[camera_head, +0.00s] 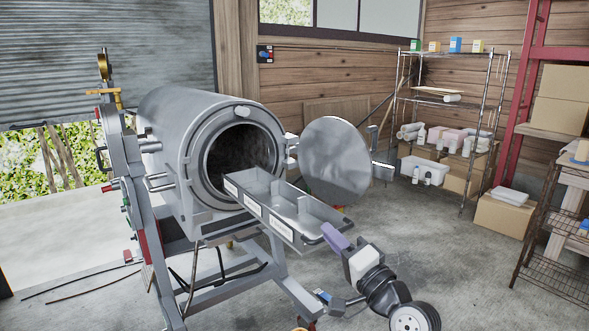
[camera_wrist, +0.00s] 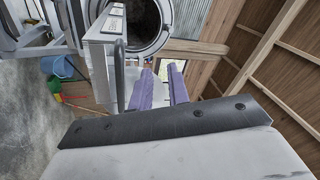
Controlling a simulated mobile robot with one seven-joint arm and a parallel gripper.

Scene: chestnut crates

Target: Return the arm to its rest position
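My gripper (camera_head: 332,234) is at the lower middle of the head view, beside the outer end of a long grey metal tray (camera_head: 262,188). The wrist view shows its two purple fingers (camera_wrist: 160,88) apart, with background between them and nothing held. A dark upright bar (camera_wrist: 119,75), seemingly the tray's handle, stands left of the fingers there. I cannot tell whether they touch it. The tray, with a divider, sticks out of the round opening of a horizontal steel cylinder (camera_head: 185,125). The cylinder's round door (camera_head: 335,158) is swung open to the right. My arm extends to the lower right.
The cylinder stands on a grey metal frame (camera_head: 215,298) on concrete. A wire shelf (camera_head: 450,100) with boxes and bottles is at the back right, and cardboard boxes (camera_head: 503,215) stand near it. A blue bucket (camera_wrist: 63,67) shows in the wrist view.

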